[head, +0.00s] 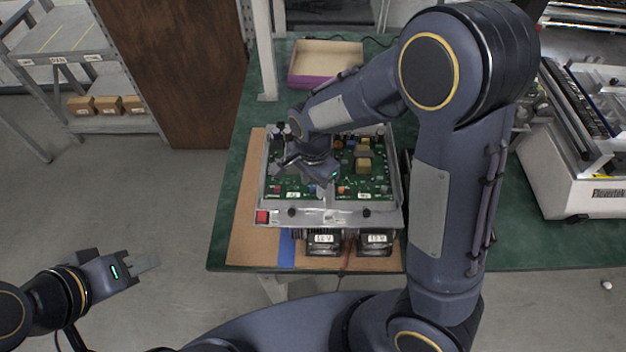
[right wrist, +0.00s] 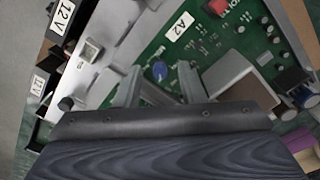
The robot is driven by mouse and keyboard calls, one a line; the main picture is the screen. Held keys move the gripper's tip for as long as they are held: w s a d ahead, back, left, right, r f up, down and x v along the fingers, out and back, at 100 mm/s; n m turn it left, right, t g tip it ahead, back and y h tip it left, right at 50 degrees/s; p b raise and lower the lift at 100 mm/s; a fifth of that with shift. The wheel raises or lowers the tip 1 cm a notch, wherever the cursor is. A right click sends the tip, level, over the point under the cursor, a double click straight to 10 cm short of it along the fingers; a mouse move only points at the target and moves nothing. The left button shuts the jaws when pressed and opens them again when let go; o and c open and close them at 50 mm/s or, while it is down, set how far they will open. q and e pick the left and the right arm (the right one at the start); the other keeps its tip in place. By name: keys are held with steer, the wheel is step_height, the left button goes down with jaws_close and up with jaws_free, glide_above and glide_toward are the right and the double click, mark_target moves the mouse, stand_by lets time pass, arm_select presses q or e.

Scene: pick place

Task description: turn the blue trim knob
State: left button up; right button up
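The blue trim knob (right wrist: 159,70) is a small blue round part on a green circuit board (right wrist: 205,50), seen in the right wrist view. My right gripper (right wrist: 160,78) is open, with one finger on each side of the knob in the picture. I cannot tell whether the fingertips touch it or how high they are. In the head view my right gripper (head: 322,180) is over the front part of the board inside the metal chassis (head: 350,218). My left gripper (head: 146,263) is off the table at the lower left, away from the board; its opening is unclear.
The chassis lies on a brown mat (head: 250,225) on a green table (head: 520,257). A red part (head: 262,217) is at its front left corner. Labelled fans (head: 322,243) stand at the front. A shallow box (head: 325,62) is behind, a white machine (head: 580,170) to the right.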

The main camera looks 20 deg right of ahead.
steer(key=shift+c, duration=0.2)
jaws_close()
steer(key=shift+n, duration=0.3)
